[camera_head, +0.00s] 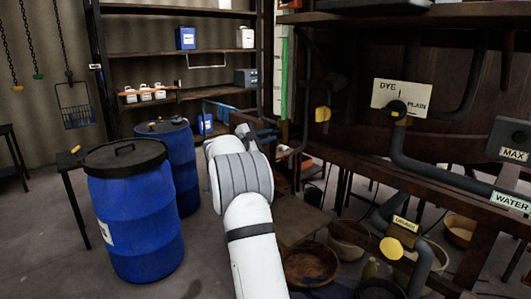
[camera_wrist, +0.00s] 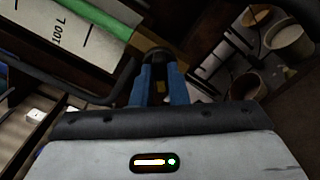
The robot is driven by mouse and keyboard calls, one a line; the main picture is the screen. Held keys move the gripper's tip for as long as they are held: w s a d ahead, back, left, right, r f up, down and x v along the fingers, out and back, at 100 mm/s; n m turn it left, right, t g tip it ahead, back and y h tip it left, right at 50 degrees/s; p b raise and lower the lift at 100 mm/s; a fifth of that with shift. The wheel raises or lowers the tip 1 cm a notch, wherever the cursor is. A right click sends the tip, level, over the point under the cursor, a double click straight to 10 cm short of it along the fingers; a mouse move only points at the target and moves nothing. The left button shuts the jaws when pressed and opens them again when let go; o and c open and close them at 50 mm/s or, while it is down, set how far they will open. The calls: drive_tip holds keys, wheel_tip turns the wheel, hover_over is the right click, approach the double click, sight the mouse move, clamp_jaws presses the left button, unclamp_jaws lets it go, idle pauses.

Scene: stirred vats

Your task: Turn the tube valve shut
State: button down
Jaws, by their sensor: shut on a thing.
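My gripper (camera_wrist: 160,76) has two blue fingers, seen in the wrist view. They are closed on a dark rounded part, the tube valve (camera_wrist: 156,54), at the lower end of a green sight tube (camera_wrist: 100,18). A tan-yellow piece shows just behind the valve. In the head view the green tube (camera_head: 284,85) stands upright beside a pale scale. My gripper (camera_head: 266,134) is below it, partly behind my own white arm. The valve is not clear there, so I cannot tell how far it is turned.
A dye/plain selector (camera_head: 397,108) and a yellow-handled valve (camera_head: 322,114) are on the dark frame to the right. Another yellow knob (camera_head: 391,248) is lower down. Blue drums (camera_head: 135,220) stand left. Bowls (camera_head: 311,264) sit under the frame.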

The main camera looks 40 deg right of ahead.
drive_tip(key=m+b, duration=0.7)
drive_tip(key=b, duration=0.2)
drive_tip(key=shift+s+d+m, duration=0.15)
drive_tip(key=shift+m, duration=0.25)
drive_tip(key=shift+r+b, duration=0.1)
drive_tip(key=shift+b, duration=0.25)
drive_tip(key=c, duration=1.6)
unclamp_jaws()
drive_tip(key=shift+d, duration=0.1)
drive_tip(key=shift+o, duration=0.8)
drive_tip(key=shift+f, duration=0.2)
drive_tip(key=a, duration=0.8)
drive_tip(key=shift+s, duration=0.25)
